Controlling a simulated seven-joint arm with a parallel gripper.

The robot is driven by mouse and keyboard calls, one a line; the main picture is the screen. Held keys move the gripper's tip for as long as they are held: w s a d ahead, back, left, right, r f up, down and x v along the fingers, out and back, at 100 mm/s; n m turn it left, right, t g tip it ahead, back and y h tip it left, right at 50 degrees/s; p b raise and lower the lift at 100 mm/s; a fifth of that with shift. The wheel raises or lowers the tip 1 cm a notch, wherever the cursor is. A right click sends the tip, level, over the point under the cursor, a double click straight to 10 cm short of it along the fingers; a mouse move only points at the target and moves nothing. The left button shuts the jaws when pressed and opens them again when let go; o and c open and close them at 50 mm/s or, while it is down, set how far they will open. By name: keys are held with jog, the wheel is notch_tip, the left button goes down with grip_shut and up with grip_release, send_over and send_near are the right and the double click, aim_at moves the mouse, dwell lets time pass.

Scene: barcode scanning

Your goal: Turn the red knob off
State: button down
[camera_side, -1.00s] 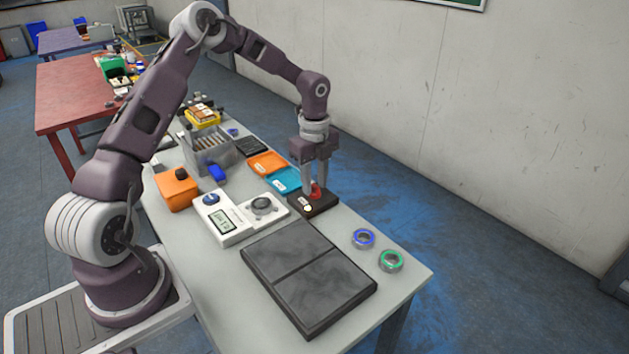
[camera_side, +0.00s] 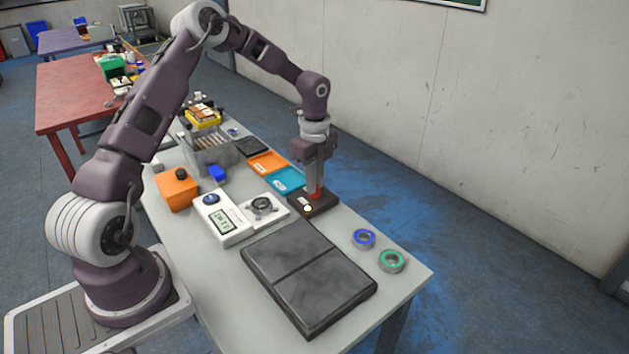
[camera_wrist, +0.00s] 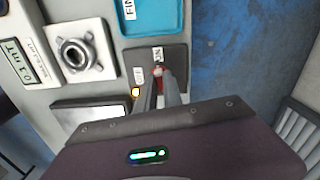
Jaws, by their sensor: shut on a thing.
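The red knob (camera_side: 316,193) sits on a dark switch box (camera_side: 325,206) near the table's far right edge. My gripper (camera_side: 315,190) points straight down over the box and is shut on the knob. In the wrist view the knob (camera_wrist: 158,73) shows as a bit of red between my fingertips (camera_wrist: 160,80); the fingers hide much of it. The box carries an ON label (camera_wrist: 158,54) and an OFF label (camera_wrist: 138,75).
A white device with a round dial (camera_side: 263,207) stands close left of the box, and a blue tray (camera_side: 287,180) lies behind it. A large dark panel (camera_side: 310,275) lies in front. Blue (camera_side: 363,239) and green (camera_side: 391,261) rings lie to the right.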

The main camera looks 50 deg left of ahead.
jog(key=n, duration=0.4)
jog(key=shift+d, duration=0.1)
jog(key=n, duration=0.8)
jog(key=shift+w+n, duration=0.1)
jog(key=shift+n, duration=2)
jog(key=shift+r, duration=0.1)
jog(key=c, duration=1.5)
grip_release()
notch_tip(320, 180, up, 7)
